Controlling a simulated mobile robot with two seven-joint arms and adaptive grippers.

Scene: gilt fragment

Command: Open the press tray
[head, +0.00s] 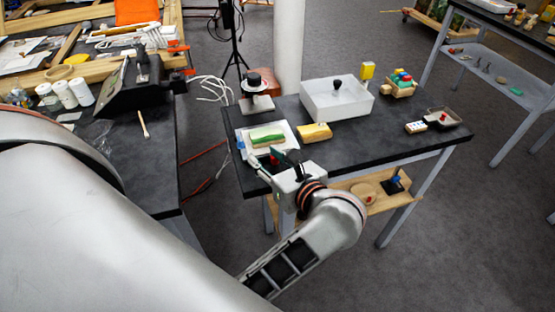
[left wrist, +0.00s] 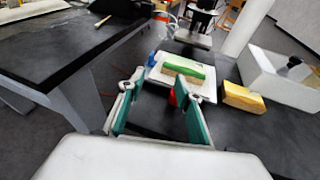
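My left gripper (head: 278,162) is over the near left edge of the dark table; its green-padded fingers are spread and empty in the left wrist view (left wrist: 160,78). A small red piece (left wrist: 172,98) shows between the fingers, partly hidden; I cannot tell whether it is a handle. Just beyond lies a flat white tray or board (head: 244,139) with a green-topped block (head: 267,136). A black-and-white press-like device (head: 257,101) stands behind it. A white open box (head: 325,103) with a black knob (head: 337,84) is to the right. Which one is the press tray is unclear. My right gripper is not in view.
A yellow block (head: 315,132) lies in front of the white box. A small dish (head: 452,120) and a white piece (head: 415,127) lie at the right. Another dark table (head: 160,170) with tools is at the left, across a floor gap. The front right tabletop (head: 380,148) is clear.

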